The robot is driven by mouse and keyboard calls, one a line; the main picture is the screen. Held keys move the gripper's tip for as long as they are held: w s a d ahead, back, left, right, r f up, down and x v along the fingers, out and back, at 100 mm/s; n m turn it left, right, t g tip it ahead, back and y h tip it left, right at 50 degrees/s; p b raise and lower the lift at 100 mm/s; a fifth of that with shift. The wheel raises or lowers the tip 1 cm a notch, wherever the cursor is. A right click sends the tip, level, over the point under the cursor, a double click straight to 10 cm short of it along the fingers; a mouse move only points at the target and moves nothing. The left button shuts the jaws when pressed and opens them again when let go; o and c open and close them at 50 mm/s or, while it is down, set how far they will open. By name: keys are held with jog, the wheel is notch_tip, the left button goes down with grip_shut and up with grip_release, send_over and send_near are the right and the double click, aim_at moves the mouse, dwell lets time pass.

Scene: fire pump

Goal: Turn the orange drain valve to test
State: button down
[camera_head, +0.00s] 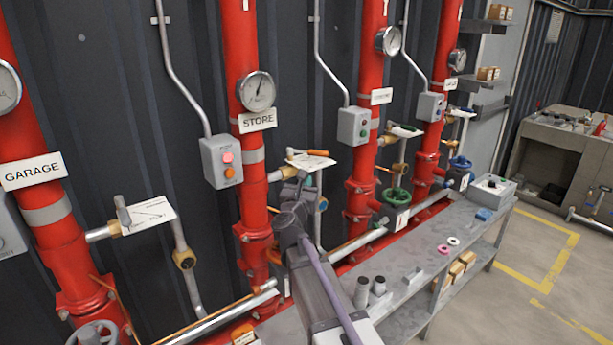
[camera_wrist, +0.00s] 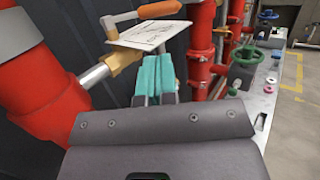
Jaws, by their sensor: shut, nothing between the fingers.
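The orange drain valve's lever handle (camera_head: 317,152) points right in the head view, above a white label plate (camera_head: 316,164) beside the red STORE pipe. In the wrist view the orange handle (camera_wrist: 159,9) lies at the top, its grey metal arm to the left, over the plate (camera_wrist: 150,36). A brass fitting (camera_wrist: 122,58) joins it to the red pipe. My gripper (camera_wrist: 153,62) has teal fingers, shut and empty, just below and in front of the plate. The handle is apart from the fingers. In the head view my gripper (camera_head: 303,183) is partly hidden by my wrist.
A GARAGE pipe with another lever valve (camera_head: 124,212) stands left. Green (camera_head: 397,197) and blue (camera_head: 460,163) handwheels are to the right. A grey bench (camera_head: 405,262) carries small parts. A grey button box (camera_head: 221,162) is on the wall left of the STORE pipe.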

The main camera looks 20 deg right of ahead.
aim_at(318, 155)
jog(key=p+x, duration=0.2)
jog(key=x, duration=1)
jog(key=shift+w+d, duration=0.1)
jog(key=shift+w, duration=0.1)
jog(key=shift+w+d, duration=0.45)
jog(key=shift+d, duration=0.1)
jog(key=shift+s, duration=0.1)
